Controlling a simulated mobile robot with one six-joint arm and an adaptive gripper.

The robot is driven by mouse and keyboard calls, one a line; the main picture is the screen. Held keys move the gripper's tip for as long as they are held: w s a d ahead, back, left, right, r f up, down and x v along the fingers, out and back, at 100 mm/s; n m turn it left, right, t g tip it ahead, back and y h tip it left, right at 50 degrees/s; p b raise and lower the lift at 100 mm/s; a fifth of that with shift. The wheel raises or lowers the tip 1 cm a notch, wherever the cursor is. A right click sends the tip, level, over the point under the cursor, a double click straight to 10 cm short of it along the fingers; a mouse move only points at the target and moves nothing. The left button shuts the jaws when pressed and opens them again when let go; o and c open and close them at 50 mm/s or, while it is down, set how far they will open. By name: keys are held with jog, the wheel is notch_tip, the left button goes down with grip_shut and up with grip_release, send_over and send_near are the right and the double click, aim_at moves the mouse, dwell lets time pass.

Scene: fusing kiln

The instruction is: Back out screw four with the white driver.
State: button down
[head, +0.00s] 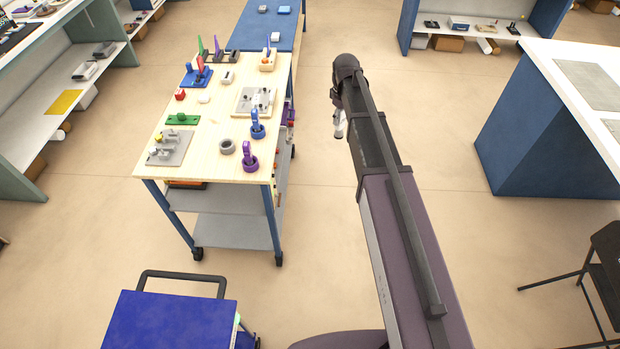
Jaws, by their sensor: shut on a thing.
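My arm reaches up the middle of the head view, to the right of the wooden-topped cart, over open floor. My gripper is hidden behind the arm. A small pale piece (339,124) shows at the arm's left edge; I cannot tell whether it is the white driver or part of my arm. No white driver is plain on the cart. A grey plate with fittings (166,152) lies at the front left of the top, and a pale plate with small grey parts (243,103) lies farther back. Single screws are too small to make out.
The wooden cart top (207,112) holds a grey ring (227,147), a blue upright piece (257,124), a purple one (250,158) and a green block (183,119). A blue trolley (165,320) stands in front. A white-topped bench (585,95) is at right; floor between is clear.

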jog(key=a+f+n+y+b, duration=0.2)
jog(key=f+y+b, duration=0.4)
jog(key=f+b, duration=0.5)
jog(key=a+f+n+y+b, duration=0.3)
jog(key=f+y+b, duration=0.3)
jog(key=b, duration=1.7)
jog(key=a+f+n+y+b, duration=0.3)
jog(key=f+y+b, duration=0.3)
jog(key=f+b, duration=1)
jog(key=shift+w+a+t+b, duration=0.35)
jog(key=shift+a+b, duration=0.35)
jog(key=shift+a, duration=0.15)
jog(key=shift+a, duration=0.15)
jog(key=shift+w+a, duration=0.1)
jog(key=shift+a, duration=2.55)
